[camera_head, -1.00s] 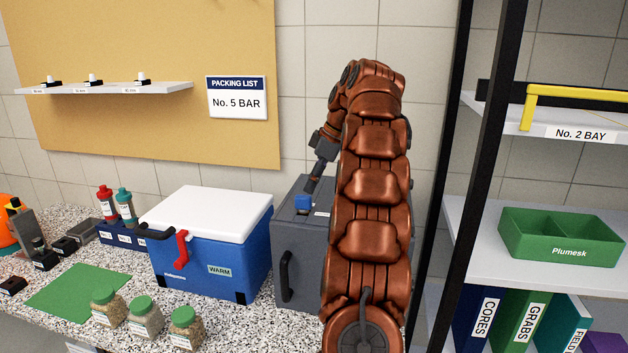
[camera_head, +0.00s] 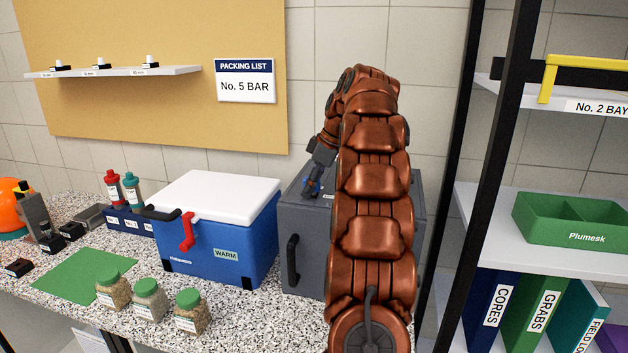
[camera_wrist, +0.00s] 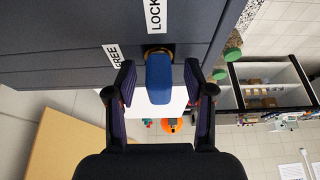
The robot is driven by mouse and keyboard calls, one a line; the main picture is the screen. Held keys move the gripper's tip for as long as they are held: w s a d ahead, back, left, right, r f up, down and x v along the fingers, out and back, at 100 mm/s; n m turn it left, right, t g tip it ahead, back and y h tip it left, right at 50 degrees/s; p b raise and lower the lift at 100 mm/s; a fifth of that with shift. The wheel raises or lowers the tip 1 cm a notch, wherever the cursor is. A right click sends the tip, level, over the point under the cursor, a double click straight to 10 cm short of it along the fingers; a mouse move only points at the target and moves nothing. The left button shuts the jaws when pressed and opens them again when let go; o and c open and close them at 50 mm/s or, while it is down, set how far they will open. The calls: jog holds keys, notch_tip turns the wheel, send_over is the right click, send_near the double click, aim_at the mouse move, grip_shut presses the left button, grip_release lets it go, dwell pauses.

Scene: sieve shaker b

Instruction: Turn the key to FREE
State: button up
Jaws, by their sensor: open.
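The blue key (camera_wrist: 159,78) sits in a brass-coloured collar on the top of the dark grey cabinet (camera_wrist: 60,40). In the wrist view its bow lies between my gripper's (camera_wrist: 160,88) two open fingers, with a gap on each side. The LOCK label (camera_wrist: 154,15) is in line with the key, and the FREE label (camera_wrist: 114,56) lies to the left. In the head view my gripper (camera_head: 312,187) is over the grey cabinet (camera_head: 305,245), and the key is mostly hidden by it.
A blue cooler (camera_head: 215,255) with a white lid stands left of the cabinet. Several green-lidded jars (camera_head: 150,300) and a green mat (camera_head: 80,275) are on the counter. A black-framed shelf (camera_head: 490,180) stands to the right.

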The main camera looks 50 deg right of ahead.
jog(key=shift+f, duration=0.1)
jog(key=shift+c, duration=0.4)
grip_shut()
jog(key=shift+o, duration=0.3)
grip_release()
jog(key=shift+s+d+r, duration=0.1)
jog(key=shift+r, duration=0.4)
jog(key=s+d, duration=0.2)
jog(key=s, duration=0.1)
jog(key=s+d, duration=0.1)
jog(key=s, duration=0.3)
jog(key=s+d, duration=0.2)
jog(key=s, duration=0.1)
jog(key=shift+s+d, duration=0.3)
jog(key=shift+s, duration=0.1)
